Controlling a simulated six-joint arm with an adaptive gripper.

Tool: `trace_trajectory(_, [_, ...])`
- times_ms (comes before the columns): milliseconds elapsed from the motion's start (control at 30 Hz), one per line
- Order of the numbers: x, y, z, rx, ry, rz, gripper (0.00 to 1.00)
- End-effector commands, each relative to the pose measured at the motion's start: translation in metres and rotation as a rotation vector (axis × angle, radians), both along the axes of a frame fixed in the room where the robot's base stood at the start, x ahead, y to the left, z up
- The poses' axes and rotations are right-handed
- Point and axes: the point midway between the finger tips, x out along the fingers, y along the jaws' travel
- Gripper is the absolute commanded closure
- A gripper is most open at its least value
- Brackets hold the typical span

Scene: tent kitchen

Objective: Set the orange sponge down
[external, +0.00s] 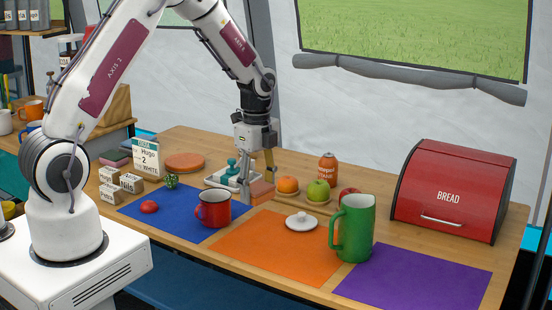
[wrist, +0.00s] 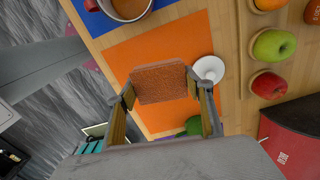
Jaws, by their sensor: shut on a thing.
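My gripper (external: 256,188) is shut on the orange sponge (external: 263,190), a small block. In the wrist view the sponge (wrist: 160,83) sits between the two fingers of my gripper (wrist: 160,90), with the orange mat (wrist: 148,50) behind it. In the external view the sponge appears near the back edges of the blue mat (external: 178,220) and the orange mat (external: 262,252). I cannot tell whether its underside touches anything.
A red mug (external: 213,209) stands on the blue mat. A white lid (external: 301,222) lies on the orange mat. The purple mat (external: 415,285) looks mostly clear.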

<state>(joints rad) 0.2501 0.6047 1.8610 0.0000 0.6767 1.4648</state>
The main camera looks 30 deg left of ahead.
Motion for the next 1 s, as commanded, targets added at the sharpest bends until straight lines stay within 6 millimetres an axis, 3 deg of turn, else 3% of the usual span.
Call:
trace_trajectory(500, [0.058, 0.121, 0.001, 0.0, -0.001, 0.078, 0.59])
trace_trajectory(800, [0.076, 0.201, 0.002, 0.0, -0.001, 0.118, 0.59])
trace_trajectory(1000, [0.079, 0.242, 0.002, 0.0, -0.001, 0.138, 0.59])
